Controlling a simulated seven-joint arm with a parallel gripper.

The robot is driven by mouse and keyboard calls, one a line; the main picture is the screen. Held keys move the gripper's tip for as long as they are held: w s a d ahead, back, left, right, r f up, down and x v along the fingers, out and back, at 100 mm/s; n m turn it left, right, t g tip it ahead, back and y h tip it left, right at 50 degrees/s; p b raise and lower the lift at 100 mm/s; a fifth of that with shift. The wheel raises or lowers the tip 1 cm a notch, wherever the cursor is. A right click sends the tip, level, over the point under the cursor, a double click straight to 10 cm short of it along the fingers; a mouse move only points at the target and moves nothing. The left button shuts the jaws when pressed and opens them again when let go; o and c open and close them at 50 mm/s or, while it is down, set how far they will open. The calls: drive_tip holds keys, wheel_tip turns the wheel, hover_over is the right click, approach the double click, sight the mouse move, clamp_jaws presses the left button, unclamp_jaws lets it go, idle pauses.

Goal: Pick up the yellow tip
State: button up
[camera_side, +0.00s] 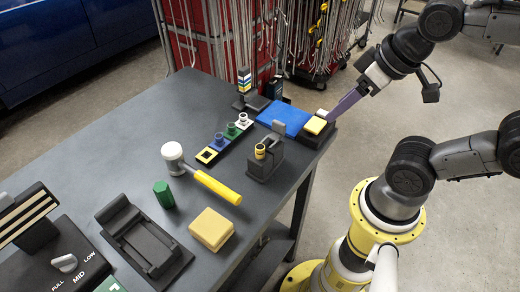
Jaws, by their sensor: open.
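A rack strip (225,137) on the table has white, green, blue and yellow-edged square places. Small white (242,117), green (231,129) and blue (219,138) tips stand on it. The yellow-edged place (207,155) at its near end looks empty. A small yellow piece with a dark band, perhaps the yellow tip (260,151), stands upright in a black holder (268,166). My gripper (336,112) is at the table's right edge, to the right of and beyond this holder. It is open, with a long purple part reaching down-left beside a yellow-topped black block.
The yellow-topped block (314,126) and a blue pad (284,117) lie near my gripper. A mallet (200,175), green hexagonal piece (163,194), yellow block (211,229) and black tray (143,239) stand nearer. Red racks of rods (205,45) stand behind the table.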

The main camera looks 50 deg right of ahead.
wheel_tip(320, 180, up, 4)
drive_tip(key=w+a+m+g, duration=0.2)
drive_tip(key=m, duration=0.9)
drive_tip(key=m+g+y, duration=0.2)
drive_tip(key=m+g, duration=0.2)
drive_tip(key=m, duration=0.3)
hover_over(261, 147)
drive_tip(key=d, duration=0.1)
wheel_tip(261, 147, down, 8)
drive_tip(key=shift+d+r, duration=0.1)
drive_tip(key=shift+r, duration=0.05)
drive_tip(key=shift+w+a+f, duration=0.1)
drive_tip(key=shift+a+f, duration=0.05)
drive_tip(key=shift+f, duration=0.85)
drive_tip(key=shift+s+a+f, duration=0.1)
drive_tip(key=shift+a+f, duration=0.1)
drive_tip(key=shift+f, duration=0.8)
drive_tip(key=shift+w+a+f, duration=0.1)
drive_tip(key=shift+a+f, duration=0.05)
drive_tip(key=shift+f, duration=0.85)
clamp_jaws()
